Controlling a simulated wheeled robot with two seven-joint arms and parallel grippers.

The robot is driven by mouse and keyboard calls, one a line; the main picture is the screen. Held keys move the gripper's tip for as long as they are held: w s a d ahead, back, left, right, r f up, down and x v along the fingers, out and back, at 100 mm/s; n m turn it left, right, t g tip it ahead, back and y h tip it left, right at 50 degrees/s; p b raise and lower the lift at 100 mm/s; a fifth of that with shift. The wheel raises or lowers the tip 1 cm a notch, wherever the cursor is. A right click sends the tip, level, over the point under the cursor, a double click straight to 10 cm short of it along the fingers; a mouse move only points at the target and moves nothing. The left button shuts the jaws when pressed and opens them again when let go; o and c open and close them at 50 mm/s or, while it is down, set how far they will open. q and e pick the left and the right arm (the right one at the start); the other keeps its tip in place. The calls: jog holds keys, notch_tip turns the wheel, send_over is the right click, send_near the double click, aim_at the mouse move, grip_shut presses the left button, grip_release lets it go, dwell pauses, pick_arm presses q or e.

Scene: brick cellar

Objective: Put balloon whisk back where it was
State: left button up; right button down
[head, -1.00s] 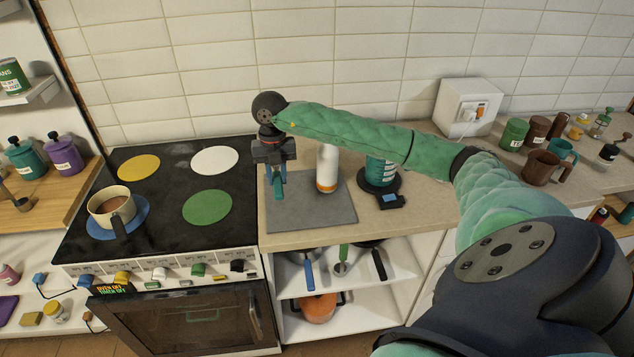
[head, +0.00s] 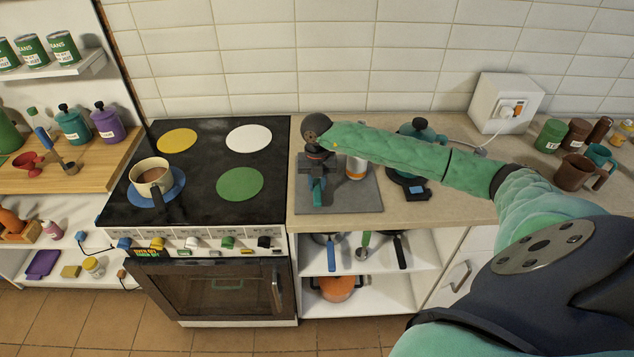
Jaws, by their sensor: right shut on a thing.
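My right gripper (head: 317,178) is low over the left part of the grey mat (head: 352,200) on the counter, right of the stove. It is shut on a small teal thing (head: 317,192), probably the handle of the balloon whisk. The rest of that thing is hidden by the gripper, and no wire loops can be made out. I cannot tell whether it touches the mat. A white and orange bottle (head: 356,168) stands just right of the gripper, partly hidden by my right arm. My left gripper is not in view.
A teal kettle-like thing (head: 425,133) stands behind my arm. Pans with handles (head: 331,256) hang or lie in the open shelf below. Bare counter (head: 455,205) lies right of the mat.

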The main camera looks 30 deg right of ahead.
jog(key=shift+f, duration=0.5)
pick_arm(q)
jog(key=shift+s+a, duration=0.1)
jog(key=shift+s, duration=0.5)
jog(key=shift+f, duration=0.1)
pick_arm(e)
jog(key=shift+f, duration=0.15)
jog(key=c, duration=1.3)
grip_release()
jog(key=shift+c, duration=0.2)
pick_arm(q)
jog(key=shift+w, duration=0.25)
pick_arm(e)
jog(key=shift+o, duration=0.7)
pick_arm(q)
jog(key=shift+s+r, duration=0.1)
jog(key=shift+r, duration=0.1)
pick_arm(e)
jog(key=shift+r, duration=0.2)
